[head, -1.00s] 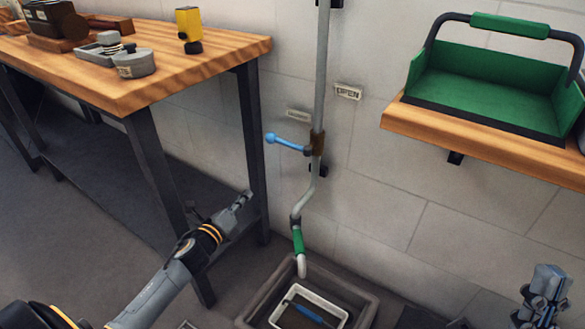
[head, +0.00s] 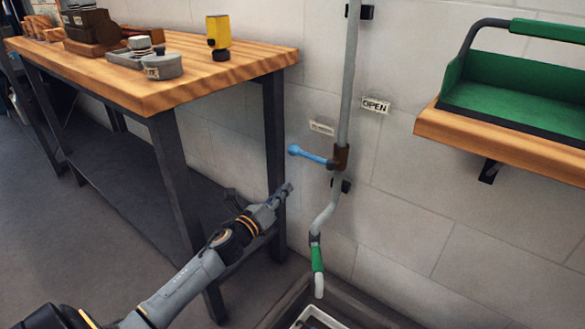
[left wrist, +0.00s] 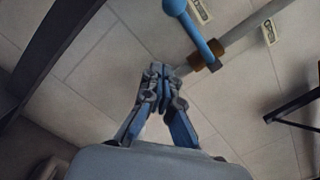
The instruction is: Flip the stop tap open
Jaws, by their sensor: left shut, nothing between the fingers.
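The stop tap has a blue lever (head: 311,156) on a brown valve body (head: 341,157) fixed to a grey vertical pipe (head: 349,75). The lever points left and slightly up, toward a small label plate (head: 322,128); an "OPEN" plate (head: 375,106) is on the wall right of the pipe. My left gripper (head: 287,189) is shut and empty, below and left of the lever, apart from it. In the left wrist view the shut fingers (left wrist: 160,70) point toward the wall, with the blue lever (left wrist: 192,28) and brown valve (left wrist: 206,55) just beyond, up and right. My right gripper is out of view.
A wooden workbench (head: 200,75) with a yellow device (head: 218,35) stands left. A wooden shelf (head: 490,125) with a green carrier (head: 500,98) is right. A green-banded spout (head: 318,262) hangs over a floor basin.

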